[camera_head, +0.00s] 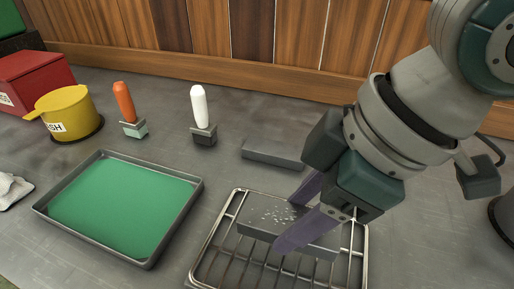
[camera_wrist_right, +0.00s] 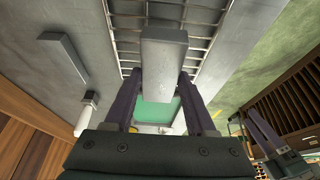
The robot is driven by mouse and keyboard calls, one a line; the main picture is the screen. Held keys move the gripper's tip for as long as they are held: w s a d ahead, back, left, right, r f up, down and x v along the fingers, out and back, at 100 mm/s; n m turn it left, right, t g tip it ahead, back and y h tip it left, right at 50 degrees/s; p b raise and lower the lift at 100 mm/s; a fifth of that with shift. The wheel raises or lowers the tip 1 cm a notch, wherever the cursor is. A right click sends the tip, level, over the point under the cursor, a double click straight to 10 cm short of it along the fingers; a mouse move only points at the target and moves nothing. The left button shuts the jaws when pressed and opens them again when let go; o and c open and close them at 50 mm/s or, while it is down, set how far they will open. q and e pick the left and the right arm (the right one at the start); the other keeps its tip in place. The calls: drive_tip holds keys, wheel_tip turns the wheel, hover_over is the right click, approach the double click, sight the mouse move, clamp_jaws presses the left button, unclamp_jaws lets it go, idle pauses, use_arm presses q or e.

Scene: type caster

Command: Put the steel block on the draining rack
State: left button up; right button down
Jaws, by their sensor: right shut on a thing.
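The steel block (camera_head: 276,226), a grey bar with pale specks on top, is between the two purple fingers of my right gripper (camera_head: 290,222), which is shut on it. The block lies level over the wire draining rack (camera_head: 214,243); I cannot tell whether it touches the wires. In the right wrist view the block (camera_wrist_right: 163,65) sits between the fingers (camera_wrist_right: 157,88), with the rack (camera_wrist_right: 200,20) beneath it. What looks like my left gripper (camera_wrist_right: 263,132) shows at the right of that view, its jaw state unclear.
A second, darker grey bar (camera_head: 273,154) lies on the worktop behind the rack. A green-bottomed tray (camera_head: 120,205) is left of the rack. Orange-handled (camera_head: 124,100) and white-handled (camera_head: 199,108) tools stand behind it. A yellow pot (camera_head: 68,114) and red box (camera_head: 35,82) are far left.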

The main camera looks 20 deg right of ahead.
drive_tip(key=shift+f+b, duration=0.45)
drive_tip(key=shift+f, duration=1.55)
drive_tip(key=shift+f, duration=0.15)
drive_tip(key=shift+c, duration=1.1)
unclamp_jaws()
